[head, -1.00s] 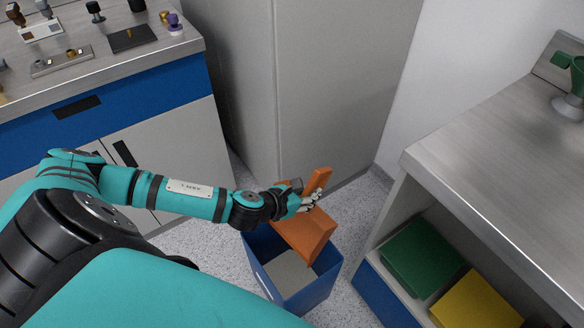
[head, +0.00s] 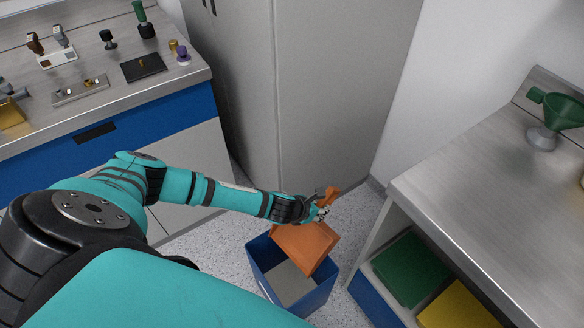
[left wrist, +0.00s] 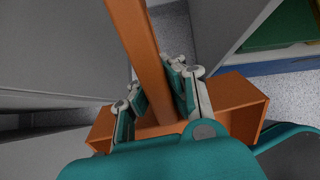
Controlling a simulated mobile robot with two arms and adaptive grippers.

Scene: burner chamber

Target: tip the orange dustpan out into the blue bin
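The orange dustpan (head: 305,245) is held over the blue bin (head: 318,297), its pan tilted downward toward the bin's opening. My left gripper (head: 322,212) is shut on the dustpan's handle, which rises past the fingers. In the left wrist view the fingers (left wrist: 157,95) lie on both sides of the orange handle, with the pan (left wrist: 240,105) behind them. The bin stands on the floor; its visible inside looks grey, and the dustpan hides part of it. I cannot see what the pan holds. My right gripper is not in view.
A steel-topped bench (head: 480,165) with a green funnel (head: 560,110) is at the right, with green (head: 410,268) and yellow (head: 458,306) items on its shelf. A counter (head: 95,90) with small tools is at the left. A grey cabinet (head: 300,90) stands behind the bin.

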